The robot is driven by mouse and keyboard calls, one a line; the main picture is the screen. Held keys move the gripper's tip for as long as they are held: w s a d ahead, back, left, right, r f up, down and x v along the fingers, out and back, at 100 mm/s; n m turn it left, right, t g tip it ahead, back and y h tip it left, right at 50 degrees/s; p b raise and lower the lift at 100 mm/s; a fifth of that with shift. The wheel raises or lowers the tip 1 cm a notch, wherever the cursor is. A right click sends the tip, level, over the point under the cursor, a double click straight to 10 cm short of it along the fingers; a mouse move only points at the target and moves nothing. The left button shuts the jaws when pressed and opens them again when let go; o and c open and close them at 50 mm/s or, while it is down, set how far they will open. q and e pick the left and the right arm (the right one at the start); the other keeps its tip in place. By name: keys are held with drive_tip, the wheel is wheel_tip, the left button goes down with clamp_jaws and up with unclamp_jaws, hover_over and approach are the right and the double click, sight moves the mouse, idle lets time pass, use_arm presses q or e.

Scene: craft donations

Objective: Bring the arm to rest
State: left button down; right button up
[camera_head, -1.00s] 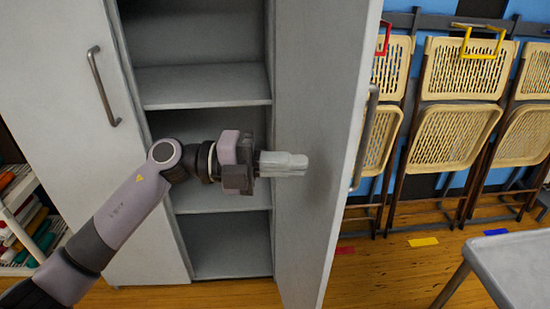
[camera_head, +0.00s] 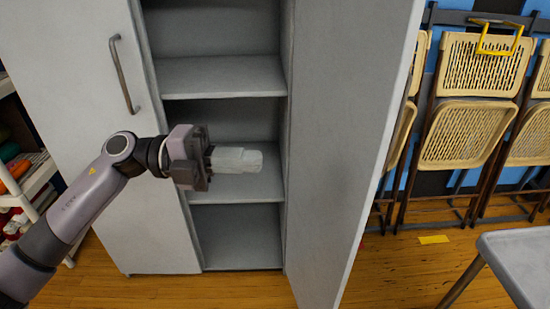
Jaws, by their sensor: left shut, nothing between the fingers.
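My left arm comes in from the lower left. Its gripper (camera_head: 238,160) is shut and empty, pointing right, in front of the open section of a grey cabinet (camera_head: 222,78). The cabinet's right door (camera_head: 345,140) stands open to the right of the gripper, with a gap between them. The cabinet's left door (camera_head: 75,120), with a metal handle, is closed. My right gripper is not in view.
Folding chairs (camera_head: 460,135) hang along the wall at the right. A grey table (camera_head: 520,255) stands at the lower right. A white rack (camera_head: 35,180) with coloured items is at the far left. The wooden floor before the cabinet is clear.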

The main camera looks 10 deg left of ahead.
use_arm(q)
drive_tip(key=s+a+f+n+t+y+p, duration=0.1)
drive_tip(key=a+f+n+t+y, duration=0.35)
drive_tip(key=n, duration=0.45)
drive_tip(key=s+a+f+n+t+y+p, duration=0.1)
drive_tip(key=f+n+t+y+p, duration=0.15)
drive_tip(key=f+n+t, duration=0.55)
drive_tip(key=a+f+n+t+y+p, duration=0.1)
drive_tip(key=a+f+n+t+y, duration=0.3)
drive_tip(key=n, duration=0.7)
drive_tip(key=s+f+n+g+y+p, duration=0.1)
drive_tip(key=s+f+n+g+y, duration=0.3)
drive_tip(key=s+f, duration=1)
drive_tip(key=f+n+g, duration=0.1)
drive_tip(key=g, duration=0.2)
drive_tip(key=shift+s+a+f+y, duration=0.15)
drive_tip(key=shift+s+f+y, duration=0.05)
drive_tip(key=shift+f+y, duration=0.2)
drive_tip(key=shift+s, duration=0.1)
